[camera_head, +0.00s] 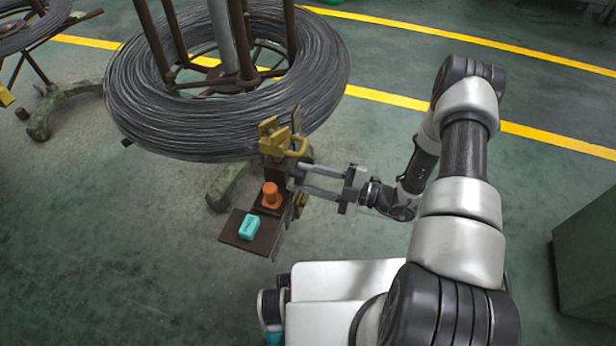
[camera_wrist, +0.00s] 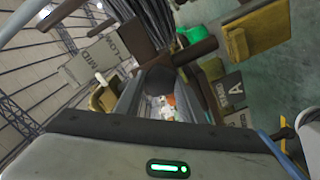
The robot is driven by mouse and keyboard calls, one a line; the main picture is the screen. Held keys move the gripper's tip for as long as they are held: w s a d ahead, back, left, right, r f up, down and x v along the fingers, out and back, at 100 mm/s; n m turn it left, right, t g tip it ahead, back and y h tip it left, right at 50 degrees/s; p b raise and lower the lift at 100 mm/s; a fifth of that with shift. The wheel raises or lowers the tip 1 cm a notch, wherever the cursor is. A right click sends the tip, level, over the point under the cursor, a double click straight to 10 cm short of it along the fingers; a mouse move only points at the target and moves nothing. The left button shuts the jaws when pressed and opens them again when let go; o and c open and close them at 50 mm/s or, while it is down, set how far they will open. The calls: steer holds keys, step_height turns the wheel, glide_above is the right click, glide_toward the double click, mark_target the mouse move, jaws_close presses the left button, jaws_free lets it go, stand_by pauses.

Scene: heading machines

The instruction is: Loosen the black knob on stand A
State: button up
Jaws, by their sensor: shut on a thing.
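The black knob (camera_wrist: 160,79) shows in the wrist view as a dark round end between my fingers, in front of a brown bar. A plate with the letter A (camera_wrist: 230,90) is just right of it. In the head view my gripper (camera_head: 298,178) reaches left to the side of the stand's bracket, below the yellow clamp (camera_head: 283,140). Its two fingers are closed on the knob, which the fingers and bracket mostly hide in the head view. The stand carries a large coil of grey wire (camera_head: 185,135).
A grey plate reading MID and LOW (camera_wrist: 92,60) is left of the knob. A green cabinet (camera_head: 588,245) stands at right. Floor between is clear.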

steer(key=shift+n, duration=0.3)
steer(key=n, duration=0.5)
steer(key=shift+d, duration=0.1)
steer(key=n, duration=0.4)
steer(key=shift+n, duration=0.4)
steer(key=n, duration=0.5)
steer(key=shift+n, duration=2.3)
steer(key=o, duration=1)
steer(key=shift+o, duration=0.2)
